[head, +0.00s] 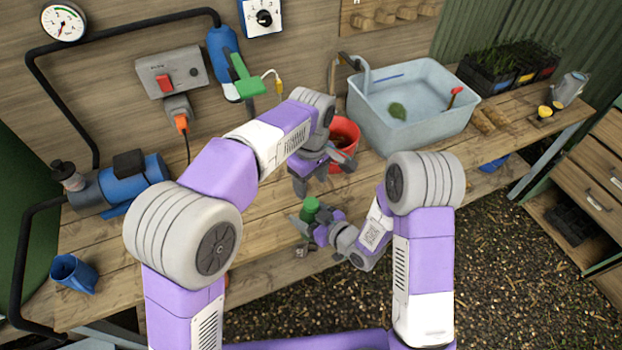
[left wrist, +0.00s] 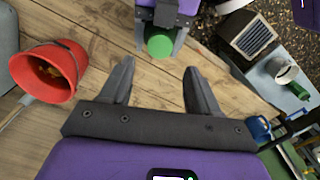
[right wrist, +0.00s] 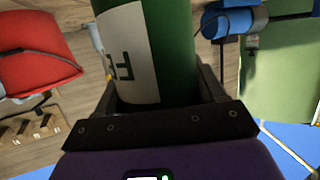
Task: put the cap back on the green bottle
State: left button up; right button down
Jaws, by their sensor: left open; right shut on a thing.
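The green bottle (right wrist: 172,45) has a white label and stands between the fingers of my right gripper (right wrist: 155,90), which is shut on it. Its top runs out of the right wrist view. In the head view the bottle (head: 311,205) shows as a small green shape above the front of the bench. In the left wrist view its round green end (left wrist: 159,44) faces me. My left gripper (head: 311,184) is open and empty, just above and behind the bottle; it also shows in the left wrist view (left wrist: 158,78). I cannot make out a separate cap.
A red bucket (head: 345,138) stands close behind my left gripper. A grey-blue basin (head: 425,128) is at the back right. A blue pump (head: 135,185) and a blue cup (head: 73,272) are on the left. The bench (head: 130,260) has free wood between them.

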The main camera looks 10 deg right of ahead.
aim_at(311, 202)
dwell(0.4)
pick_arm(q)
jog(key=shift+f, duration=4)
jog(key=shift+c, duration=0.3)
jog(key=c, duration=1)
jog(key=m, duration=0.6)
jog(key=o, duration=1.1)
jog(key=shift+o, duration=0.2)
